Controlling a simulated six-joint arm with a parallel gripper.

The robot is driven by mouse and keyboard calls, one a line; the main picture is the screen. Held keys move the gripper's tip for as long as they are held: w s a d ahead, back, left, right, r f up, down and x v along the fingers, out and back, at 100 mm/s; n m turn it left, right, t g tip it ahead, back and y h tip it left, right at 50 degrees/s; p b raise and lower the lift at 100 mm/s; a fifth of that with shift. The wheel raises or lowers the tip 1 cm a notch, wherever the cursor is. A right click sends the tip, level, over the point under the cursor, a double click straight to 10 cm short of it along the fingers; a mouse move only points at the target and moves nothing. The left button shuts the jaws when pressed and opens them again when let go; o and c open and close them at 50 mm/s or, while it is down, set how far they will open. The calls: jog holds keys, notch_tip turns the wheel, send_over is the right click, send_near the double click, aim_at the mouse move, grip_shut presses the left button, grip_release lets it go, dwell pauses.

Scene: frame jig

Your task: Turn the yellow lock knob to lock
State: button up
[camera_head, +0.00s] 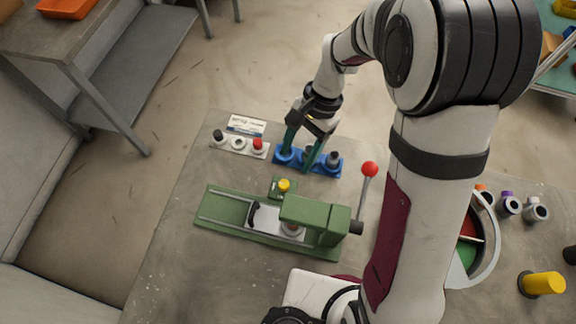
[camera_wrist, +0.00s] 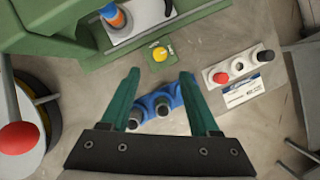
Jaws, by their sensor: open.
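The yellow lock knob (camera_head: 284,185) sits on a small green plate beside the green frame jig (camera_head: 222,208). In the wrist view the knob (camera_wrist: 159,54) is ahead of my fingers, next to the jig body (camera_wrist: 55,45). My gripper (camera_head: 308,150) is open, with its two green fingers above the blue holder (camera_head: 325,168). In the wrist view my gripper (camera_wrist: 158,75) has nothing between its fingertips, and the knob is apart from them. Which way the knob is turned is too small to tell.
A white holder (camera_head: 238,146) with several pegs, one red-topped, stands left of the blue holder by a label card (camera_head: 246,126). A red-balled lever (camera_head: 369,170) rises at the jig's right end. A yellow cylinder (camera_head: 543,284) lies far right. Bare table lies left of the jig.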

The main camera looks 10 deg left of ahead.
aim_at(285, 183)
jog(key=x, duration=0.8)
jog(key=shift+s+f, duration=0.1)
jog(key=shift+f, duration=0.25)
grip_shut()
